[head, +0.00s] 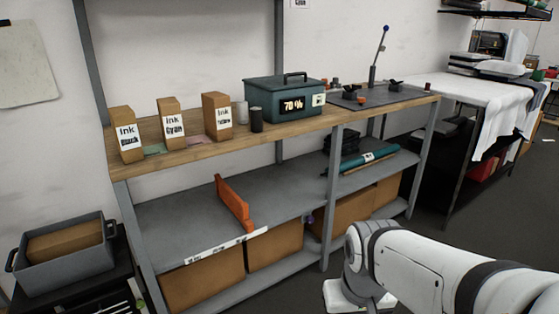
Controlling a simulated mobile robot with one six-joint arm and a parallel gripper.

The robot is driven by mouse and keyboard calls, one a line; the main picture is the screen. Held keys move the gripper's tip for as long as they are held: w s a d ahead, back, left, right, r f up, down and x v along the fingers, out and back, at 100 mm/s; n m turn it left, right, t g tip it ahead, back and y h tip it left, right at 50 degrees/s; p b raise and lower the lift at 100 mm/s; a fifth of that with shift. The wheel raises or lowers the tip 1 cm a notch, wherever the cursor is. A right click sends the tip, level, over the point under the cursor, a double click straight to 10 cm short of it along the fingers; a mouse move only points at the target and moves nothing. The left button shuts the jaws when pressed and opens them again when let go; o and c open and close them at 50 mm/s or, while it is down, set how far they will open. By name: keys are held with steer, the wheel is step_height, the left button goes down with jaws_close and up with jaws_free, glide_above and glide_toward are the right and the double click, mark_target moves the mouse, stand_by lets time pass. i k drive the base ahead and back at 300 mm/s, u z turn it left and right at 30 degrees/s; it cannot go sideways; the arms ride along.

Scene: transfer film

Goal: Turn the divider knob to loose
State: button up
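An orange upright divider (233,203) stands on the grey middle shelf (170,220) of the workbench, running from back to front. A white label strip (225,246) lies along the shelf's front edge by the divider's near end; its print is too small to read. A small purplish thing (310,218) shows at the front edge to the right of the divider. I cannot tell whether it is the knob, or how it is turned. My white arm reaches in from the lower right, but my gripper is not visible.
Ink boxes (218,116) and a teal case (283,101) reading 70 % stand on the wooden top (190,153). A teal roll (363,162) lies on the right shelf. Cardboard boxes (203,279) fill the bottom. A grey bin (62,255) stands at left. Floor is open at right.

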mark_target(310, 219)
steer(key=u, duration=0.2)
steer(key=i, duration=0.75)
steer(key=z, duration=0.9)
